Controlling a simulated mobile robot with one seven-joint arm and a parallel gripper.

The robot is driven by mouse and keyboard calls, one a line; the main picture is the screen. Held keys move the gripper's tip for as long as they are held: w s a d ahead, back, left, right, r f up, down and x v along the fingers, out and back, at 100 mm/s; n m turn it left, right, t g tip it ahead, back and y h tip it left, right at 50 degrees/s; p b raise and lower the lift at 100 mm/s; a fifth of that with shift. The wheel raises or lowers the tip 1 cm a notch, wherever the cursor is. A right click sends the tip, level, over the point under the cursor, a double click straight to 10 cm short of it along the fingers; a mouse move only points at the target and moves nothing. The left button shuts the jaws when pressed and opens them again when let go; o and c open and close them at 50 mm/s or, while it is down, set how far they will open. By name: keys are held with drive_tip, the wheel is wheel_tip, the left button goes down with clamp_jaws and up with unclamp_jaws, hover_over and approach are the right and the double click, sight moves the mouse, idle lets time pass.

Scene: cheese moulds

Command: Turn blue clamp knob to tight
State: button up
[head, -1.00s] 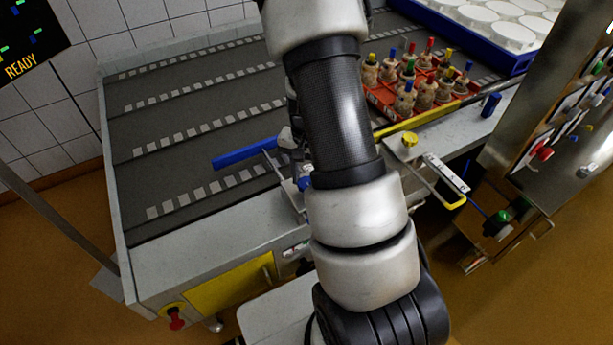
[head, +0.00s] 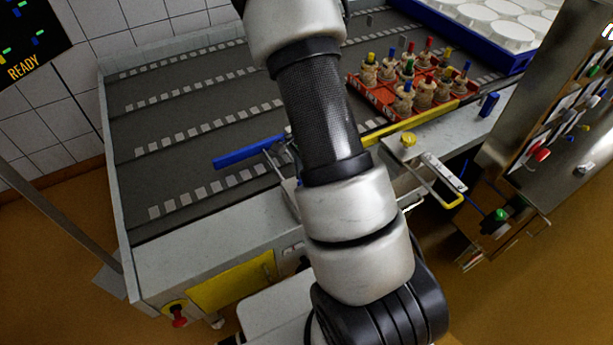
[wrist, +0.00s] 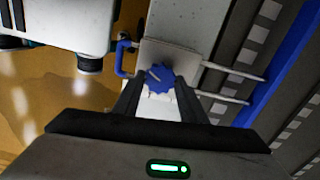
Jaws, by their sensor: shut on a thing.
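The blue clamp knob (wrist: 158,78) sits between the two fingertips of my gripper (wrist: 160,86) in the wrist view. My gripper is shut on the knob, with a dark finger on either side. A pale line shows on the knob's top, tilted in the wrist view. The knob stands on a pale metal bracket plate (wrist: 178,58) with thin rods running to a blue guide rail (wrist: 283,66). The blue rail also shows in the head view (head: 247,152), lying over the grey conveyor. My arm hides the knob and gripper in the head view.
A yellow knob (head: 409,139) and yellow rail (head: 412,122) stand to the right of my arm. A red crate of several colour-topped pieces (head: 365,93) lies behind. A steel panel with buttons (head: 540,120) stands at the right. The left conveyor is clear.

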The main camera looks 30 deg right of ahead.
idle(0.4)
drive_tip(key=o, duration=1.1)
drive_tip(key=shift+c, duration=0.2)
wheel_tip(320, 180, up, 18)
drive_tip(key=p, duration=0.2)
drive_tip(key=shift+f, duration=0.25)
